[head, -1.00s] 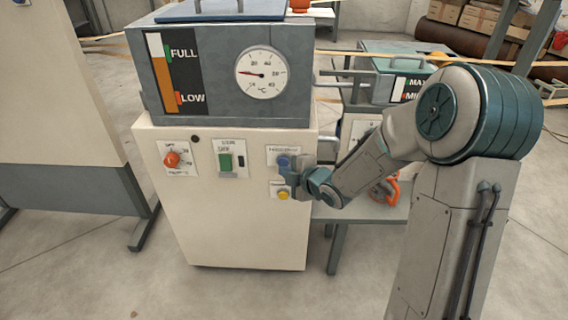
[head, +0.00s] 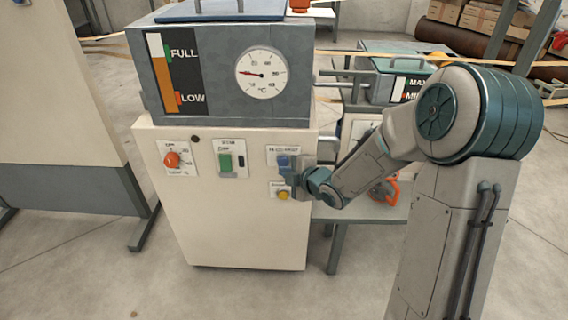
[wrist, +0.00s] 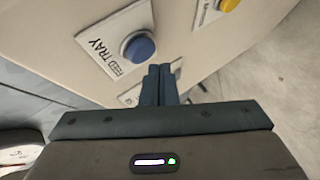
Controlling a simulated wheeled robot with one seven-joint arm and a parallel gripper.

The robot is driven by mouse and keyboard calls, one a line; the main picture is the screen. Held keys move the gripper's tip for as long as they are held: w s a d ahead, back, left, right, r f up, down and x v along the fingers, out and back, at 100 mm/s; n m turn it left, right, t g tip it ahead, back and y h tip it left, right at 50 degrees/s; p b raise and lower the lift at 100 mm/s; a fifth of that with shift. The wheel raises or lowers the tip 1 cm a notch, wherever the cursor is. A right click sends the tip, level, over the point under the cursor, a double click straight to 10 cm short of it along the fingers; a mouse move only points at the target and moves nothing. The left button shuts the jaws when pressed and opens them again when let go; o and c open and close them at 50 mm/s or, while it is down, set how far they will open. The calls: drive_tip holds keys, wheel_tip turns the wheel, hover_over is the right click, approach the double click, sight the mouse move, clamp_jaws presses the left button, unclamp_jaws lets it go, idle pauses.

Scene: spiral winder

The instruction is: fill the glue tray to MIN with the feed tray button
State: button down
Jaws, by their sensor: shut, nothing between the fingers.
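The blue feed tray button (head: 282,161) is on the front panel of the cream machine. In the wrist view the blue button (wrist: 139,47) stands out beside its "FEED TRAY" label. My gripper (head: 290,172) is shut and empty, close in front of the panel by the button. In the wrist view its fingertips (wrist: 159,70) lie just beside the button's edge; I cannot tell whether they touch it. The glue tray (head: 383,84) is behind on the right, with a MAX/MIN gauge (head: 402,88). My arm hides part of it, and its level is too small to read.
A yellow button (head: 283,195) sits below the blue one. A green switch (head: 225,162) and orange knob (head: 171,159) are further left. The tank (head: 215,95) above has a FULL/LOW gauge and a dial. An orange object (head: 386,190) rests on the side table.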

drive_tip(key=shift+w, duration=0.15)
idle(0.4)
drive_tip(key=shift+w, duration=0.25)
drive_tip(key=shift+w+d, duration=0.1)
drive_tip(key=shift+w, duration=0.35)
idle(2.0)
drive_tip(key=shift+s, duration=0.15)
idle(1.4)
drive_tip(key=shift+s+b, duration=0.5)
drive_tip(key=shift+s, duration=0.2)
drive_tip(key=shift+s+b, duration=0.7)
drive_tip(key=shift+s, duration=1.85)
